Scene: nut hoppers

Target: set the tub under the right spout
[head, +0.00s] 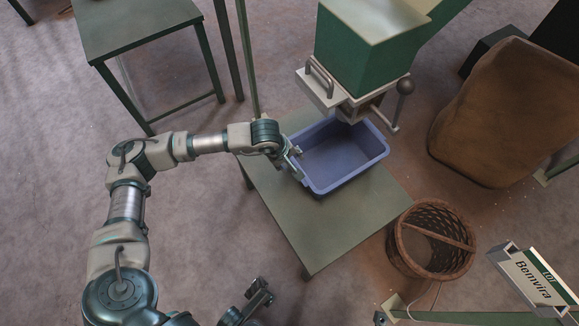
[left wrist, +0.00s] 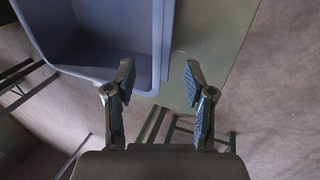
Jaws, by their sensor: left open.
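The blue-violet tub (head: 352,176) sits on a green table and looks empty. The green hopper (head: 355,50) with its metal spout (head: 362,104) overlaps the tub's far edge in the head view. My left gripper (head: 297,163) is at the tub's left side, open. In the left wrist view the tub (left wrist: 118,66) fills the upper left, and its rim runs up between the parted fingertips of my left gripper (left wrist: 160,78); whether they touch it I cannot tell. A dark part at the bottom edge seems to be my right gripper (head: 257,296); its jaws are unclear.
The green table (head: 308,235) is bare in front of the tub. A wicker basket (head: 432,240) stands on the floor to its right. A brown sack (head: 505,115) is behind that, and a sign (head: 535,280) is at lower right. Another green table (head: 135,20) stands at upper left.

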